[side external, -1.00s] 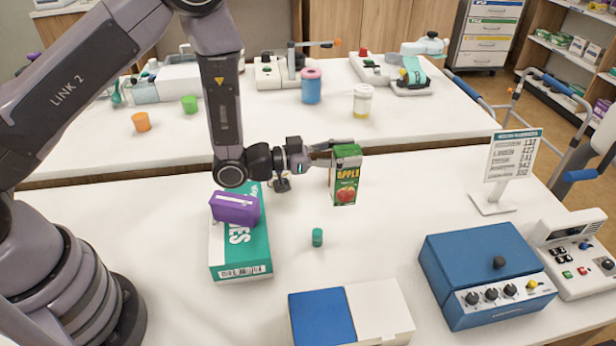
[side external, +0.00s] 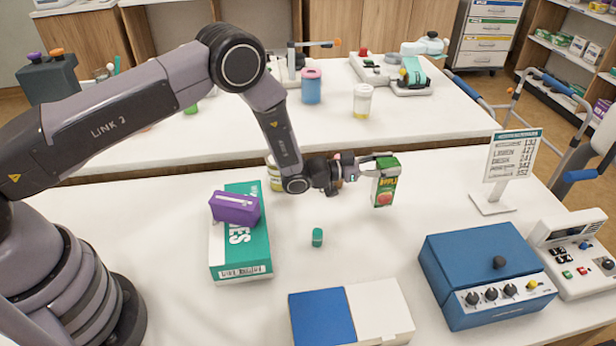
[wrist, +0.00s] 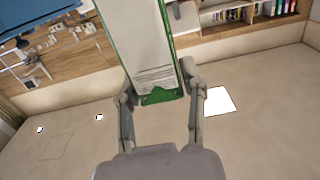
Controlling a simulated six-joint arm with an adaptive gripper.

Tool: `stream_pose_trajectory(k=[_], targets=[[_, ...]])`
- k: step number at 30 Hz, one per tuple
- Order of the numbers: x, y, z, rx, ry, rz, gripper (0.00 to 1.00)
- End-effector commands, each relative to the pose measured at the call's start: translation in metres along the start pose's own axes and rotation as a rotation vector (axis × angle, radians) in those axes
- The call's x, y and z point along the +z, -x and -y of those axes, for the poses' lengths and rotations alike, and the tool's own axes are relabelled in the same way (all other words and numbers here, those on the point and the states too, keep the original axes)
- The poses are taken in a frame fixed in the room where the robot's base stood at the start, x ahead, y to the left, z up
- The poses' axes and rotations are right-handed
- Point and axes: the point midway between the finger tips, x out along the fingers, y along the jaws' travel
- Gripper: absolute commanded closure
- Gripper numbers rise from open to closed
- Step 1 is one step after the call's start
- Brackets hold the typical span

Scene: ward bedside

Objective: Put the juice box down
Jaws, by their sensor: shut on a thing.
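The juice box (side external: 384,186) is a green and white carton with an apple on its front. It stands about upright in my gripper (side external: 380,163), at the middle right of the near table. My gripper is shut on its upper part. I cannot tell whether its base touches the table or is just above it. In the wrist view the carton (wrist: 138,45) sits between the two fingers (wrist: 158,95), with its white printed side towards the camera.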

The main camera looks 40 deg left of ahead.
Motion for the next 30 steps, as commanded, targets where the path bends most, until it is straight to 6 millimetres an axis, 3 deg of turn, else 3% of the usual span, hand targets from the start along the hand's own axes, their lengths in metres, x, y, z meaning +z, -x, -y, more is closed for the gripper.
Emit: stream_pose_trajectory(k=[6,18,19,24,30], targets=[[0.028,0.001,0.000,0.000,0.000,-0.001,1.00],[0.033,0.001,0.000,-0.001,0.000,0.000,1.00],[0.033,0.001,0.000,-0.001,0.000,0.001,0.55],[0.033,0.001,0.000,-0.001,0.000,0.001,0.33],[0.033,0.001,0.000,-0.001,0.000,0.001,0.33]])
